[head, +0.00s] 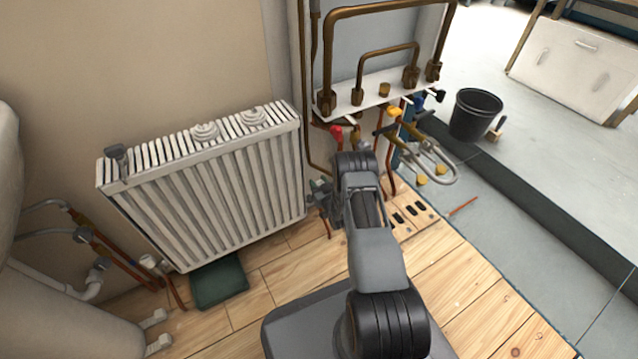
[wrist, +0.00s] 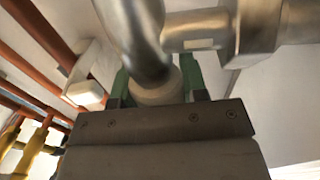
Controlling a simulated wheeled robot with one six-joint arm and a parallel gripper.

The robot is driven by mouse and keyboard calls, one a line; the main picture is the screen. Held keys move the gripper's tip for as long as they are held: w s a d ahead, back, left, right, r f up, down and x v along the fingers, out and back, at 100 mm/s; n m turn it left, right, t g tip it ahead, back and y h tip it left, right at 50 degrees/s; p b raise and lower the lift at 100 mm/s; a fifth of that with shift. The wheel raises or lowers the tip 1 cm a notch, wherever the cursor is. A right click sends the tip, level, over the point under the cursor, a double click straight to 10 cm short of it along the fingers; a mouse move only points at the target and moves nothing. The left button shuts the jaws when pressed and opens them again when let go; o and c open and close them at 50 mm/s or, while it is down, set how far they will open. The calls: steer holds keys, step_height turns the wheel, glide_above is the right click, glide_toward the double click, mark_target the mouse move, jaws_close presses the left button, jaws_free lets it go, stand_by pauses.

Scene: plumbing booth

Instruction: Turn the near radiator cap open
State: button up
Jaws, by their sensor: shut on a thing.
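The white radiator (head: 225,190) stands against the wall at left in the head view. My gripper (head: 324,196) is beside its lower right end, partly hidden by my arm. In the wrist view my gripper (wrist: 159,84) has its green fingers on both sides of a pale round cap (wrist: 160,92) and is shut on it. The cap sits at the end of a shiny metal valve fitting (wrist: 142,35). The cap is too small and covered to make out in the head view.
Copper-coloured pipes (wrist: 35,25) run close by at left in the wrist view. A manifold board (head: 370,95) with brass pipes and valves stands behind my arm. A dark green tray (head: 218,283) lies under the radiator. A black bucket (head: 474,113) stands at right.

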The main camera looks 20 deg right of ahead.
steer(key=shift+a+n+g+y, duration=0.15)
steer(key=shift+n+g+y, duration=0.15)
steer(key=shift+n+y, duration=1.25)
steer(key=shift+m+y, duration=0.35)
steer(key=o, duration=0.9)
steer(key=shift+o, duration=0.2)
steer(key=p+v, duration=0.5)
steer(key=v, duration=0.8)
steer(key=shift+s, duration=0.4)
steer(key=shift+f, duration=0.1)
